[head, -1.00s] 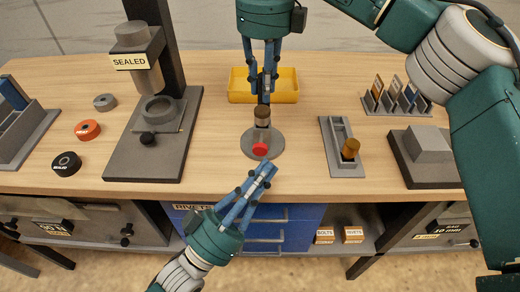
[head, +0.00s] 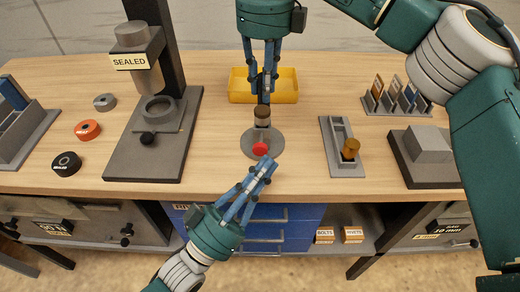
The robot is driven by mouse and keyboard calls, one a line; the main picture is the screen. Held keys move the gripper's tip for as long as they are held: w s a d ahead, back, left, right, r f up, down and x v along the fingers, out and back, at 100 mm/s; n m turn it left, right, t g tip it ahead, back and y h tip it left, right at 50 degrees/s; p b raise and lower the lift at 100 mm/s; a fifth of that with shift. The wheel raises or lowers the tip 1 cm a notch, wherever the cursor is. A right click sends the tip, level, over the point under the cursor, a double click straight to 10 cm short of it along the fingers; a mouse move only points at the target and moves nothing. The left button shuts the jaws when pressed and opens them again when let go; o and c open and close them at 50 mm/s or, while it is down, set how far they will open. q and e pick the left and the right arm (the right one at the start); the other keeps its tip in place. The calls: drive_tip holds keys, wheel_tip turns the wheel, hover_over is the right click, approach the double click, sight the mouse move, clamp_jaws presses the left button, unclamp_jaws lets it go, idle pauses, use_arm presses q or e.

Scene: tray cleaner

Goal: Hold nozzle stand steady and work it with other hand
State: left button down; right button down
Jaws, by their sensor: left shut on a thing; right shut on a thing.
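The nozzle stand (head: 275,143) is a round grey base on the bench. It carries an upright pale post with a brown top (head: 262,111) and a red knob (head: 260,149) at its front. My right gripper (head: 264,99) comes down from above, shut on the brown top, and its fingertips partly hide it. My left gripper (head: 267,163) reaches up from the front edge with its fingers closed together.
A yellow tray (head: 290,87) stands behind the stand. A grey press marked SEALED (head: 118,168) is on the left, with several rings beside it. A narrow grey holder with an orange-brown handle (head: 350,149) is on the right. Bare wood lies around the stand.

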use_arm(q)
drive_tip(key=shift+w, duration=0.55)
idle(0.8)
drive_tip(key=shift+s+a, duration=0.1)
drive_tip(key=shift+s, duration=1.35)
drive_tip(key=shift+s+a, duration=0.15)
drive_tip(key=shift+s, duration=2.35)
